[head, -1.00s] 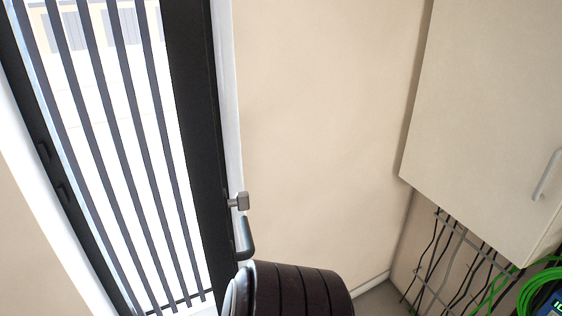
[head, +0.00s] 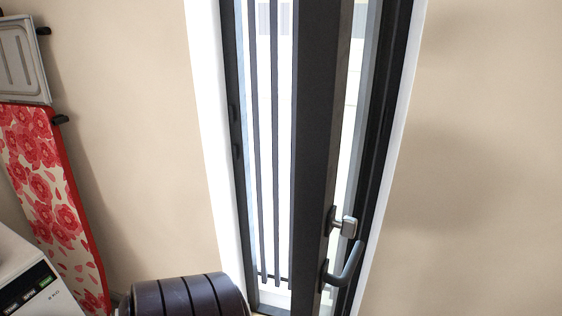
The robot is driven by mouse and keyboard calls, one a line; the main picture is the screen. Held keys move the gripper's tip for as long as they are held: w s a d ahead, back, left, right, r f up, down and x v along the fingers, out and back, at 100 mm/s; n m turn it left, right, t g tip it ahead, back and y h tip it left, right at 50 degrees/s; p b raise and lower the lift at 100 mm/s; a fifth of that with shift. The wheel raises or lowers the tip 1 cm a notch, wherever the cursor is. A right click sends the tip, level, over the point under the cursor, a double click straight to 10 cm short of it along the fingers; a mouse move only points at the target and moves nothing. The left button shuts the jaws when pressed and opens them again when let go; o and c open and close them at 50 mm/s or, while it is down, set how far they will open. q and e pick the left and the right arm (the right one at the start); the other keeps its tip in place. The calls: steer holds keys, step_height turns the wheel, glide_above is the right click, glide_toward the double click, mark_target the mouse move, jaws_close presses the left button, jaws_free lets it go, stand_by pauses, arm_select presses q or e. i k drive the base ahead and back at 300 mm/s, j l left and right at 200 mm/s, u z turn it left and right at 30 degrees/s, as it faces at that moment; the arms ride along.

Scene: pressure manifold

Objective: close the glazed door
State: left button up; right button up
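The glazed door (head: 312,150) has a dark frame and dark vertical bars over bright glass. It stands ajar: a bright gap shows between its right-hand edge and the dark door frame (head: 385,150). Its hinges are on the left side. A grey lever handle (head: 345,268) and a square knob (head: 346,226) above it sit on the right part of the leaf. Neither of my grippers is in view, and nothing is seen touching the door.
A dark ribbed rounded body (head: 190,297) covers the bottom centre-left, possibly part of me. A red flowered ironing board (head: 52,200) leans at the left wall, below a grey folded panel (head: 22,55). A white appliance (head: 35,285) stands lower left. Bare wall lies right.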

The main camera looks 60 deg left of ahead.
mark_target(325, 27)
steer(key=i+u, duration=0.15)
steer(key=u, duration=0.3)
steer(key=i+u, duration=0.1)
steer(key=u, duration=0.35)
steer(key=i+l+u, duration=0.15)
steer(key=u, duration=0.3)
steer(key=i+l+u, duration=0.1)
steer(key=u, duration=0.35)
